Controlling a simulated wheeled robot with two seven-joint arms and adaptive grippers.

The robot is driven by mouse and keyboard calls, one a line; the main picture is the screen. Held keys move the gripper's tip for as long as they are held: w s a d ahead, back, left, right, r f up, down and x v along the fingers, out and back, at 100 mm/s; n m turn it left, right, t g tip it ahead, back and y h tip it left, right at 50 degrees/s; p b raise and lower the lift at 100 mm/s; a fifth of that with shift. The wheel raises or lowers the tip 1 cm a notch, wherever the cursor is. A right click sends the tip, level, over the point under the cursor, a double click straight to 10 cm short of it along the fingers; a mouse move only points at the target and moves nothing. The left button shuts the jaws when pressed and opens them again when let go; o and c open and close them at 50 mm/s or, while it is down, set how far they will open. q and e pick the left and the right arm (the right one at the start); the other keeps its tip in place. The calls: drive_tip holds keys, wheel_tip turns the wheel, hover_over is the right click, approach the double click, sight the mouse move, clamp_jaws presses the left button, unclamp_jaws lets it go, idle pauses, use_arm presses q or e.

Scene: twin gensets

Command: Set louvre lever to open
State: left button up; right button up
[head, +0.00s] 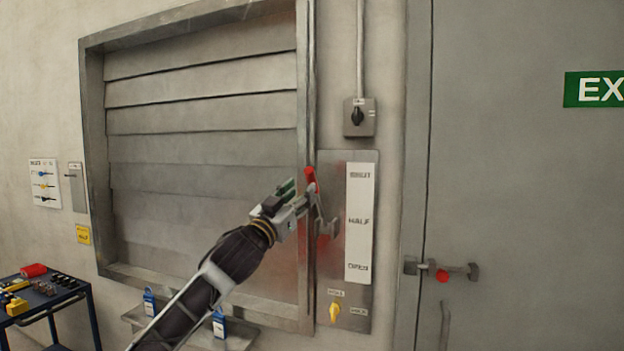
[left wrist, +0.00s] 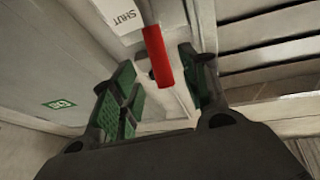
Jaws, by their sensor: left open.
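The louvre lever has a red grip (head: 310,178), raised at about the height of the SHUT mark. Its label plate (head: 359,245) reads SHUT at the top, HALF in the middle and OPEN at the bottom. My left gripper (head: 297,196) is open at the lever, partly covering it in the head view. In the left wrist view the red grip (left wrist: 158,57) shows between the two green-padded fingers of my left gripper (left wrist: 156,68), with gaps on both sides. The louvre slats (head: 200,150) look closed. My right gripper is out of view.
A rotary switch box (head: 360,117) is above the plate, and a yellow knob (head: 335,312) is at its foot. A grey door (head: 530,200) with a latch (head: 441,269) is on the right. A shelf with blue padlocks (head: 219,324) is below the louvre. A tool cart (head: 45,310) stands lower left.

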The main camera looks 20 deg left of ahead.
sight(309, 183)
use_arm(q)
drive_tip(key=shift+x, duration=0.95)
drive_tip(key=p+x, duration=0.1)
drive_tip(key=x, duration=0.2)
drive_tip(key=shift+w+r, duration=0.15)
drive_tip(key=shift+r, duration=0.05)
drive_tip(key=shift+p+x, duration=0.45)
drive_tip(key=shift+x, duration=0.45)
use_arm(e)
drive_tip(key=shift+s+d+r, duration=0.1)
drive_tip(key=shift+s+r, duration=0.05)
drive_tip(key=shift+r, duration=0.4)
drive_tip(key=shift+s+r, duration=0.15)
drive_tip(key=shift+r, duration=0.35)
use_arm(q)
drive_tip(key=shift+d+f, duration=0.1)
clamp_jaws()
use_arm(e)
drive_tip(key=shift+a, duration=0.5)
